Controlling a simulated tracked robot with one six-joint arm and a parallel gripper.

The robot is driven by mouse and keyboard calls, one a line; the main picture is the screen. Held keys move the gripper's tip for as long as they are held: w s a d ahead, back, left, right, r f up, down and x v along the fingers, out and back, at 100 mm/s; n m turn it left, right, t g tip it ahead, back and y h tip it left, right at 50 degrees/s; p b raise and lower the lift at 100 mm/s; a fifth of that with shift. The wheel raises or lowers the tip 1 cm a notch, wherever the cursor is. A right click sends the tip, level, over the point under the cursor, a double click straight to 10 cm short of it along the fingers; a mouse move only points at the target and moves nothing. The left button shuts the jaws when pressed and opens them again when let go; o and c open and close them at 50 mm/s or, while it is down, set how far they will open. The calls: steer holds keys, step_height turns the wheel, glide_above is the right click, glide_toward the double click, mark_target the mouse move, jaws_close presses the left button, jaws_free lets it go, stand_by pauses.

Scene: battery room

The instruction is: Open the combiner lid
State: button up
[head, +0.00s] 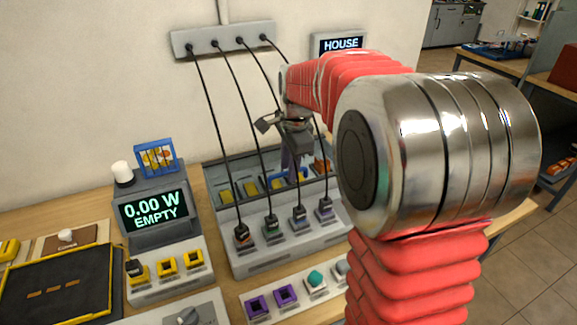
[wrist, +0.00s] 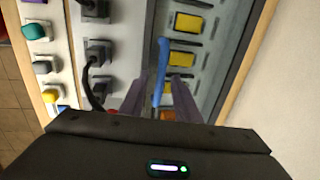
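The grey combiner box (head: 290,248) stands on the bench against the wall, with black cables plugged into its front. Its rear part has a row of bays with yellow blocks (wrist: 188,22). A blue handle bar (wrist: 160,65) runs over these bays; part of it shows in the head view (head: 283,178). I cannot make out the lid's outline, perhaps because it is clear. My gripper (head: 290,160) points down over the bays. In the wrist view its two fingers (wrist: 162,85) are apart, one on each side of the blue bar. I cannot tell whether they touch it.
Black cables rise from the box to a wall strip (head: 222,40) just left of my arm. A meter reading "0.00 W EMPTY" (head: 155,210) stands to the left. A panel with purple and teal buttons (head: 300,288) lies in front. A HOUSE display (head: 340,45) is on the wall.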

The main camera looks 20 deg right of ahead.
stand_by(0.3)
steer(key=shift+s+a+r, duration=0.1)
steer(key=shift+a+r, duration=0.05)
steer(key=shift+r, duration=0.05)
steer(key=s+a+r+n+t, duration=0.1)
steer(key=s+a+n, duration=0.4)
steer(key=s+n, duration=0.4)
steer(key=s+a+r+n+t, duration=0.2)
steer(key=s+a+n, duration=0.4)
steer(key=s, duration=1)
steer(key=n, duration=0.3)
steer(key=shift+a, duration=0.1)
steer(key=shift+c, duration=0.2)
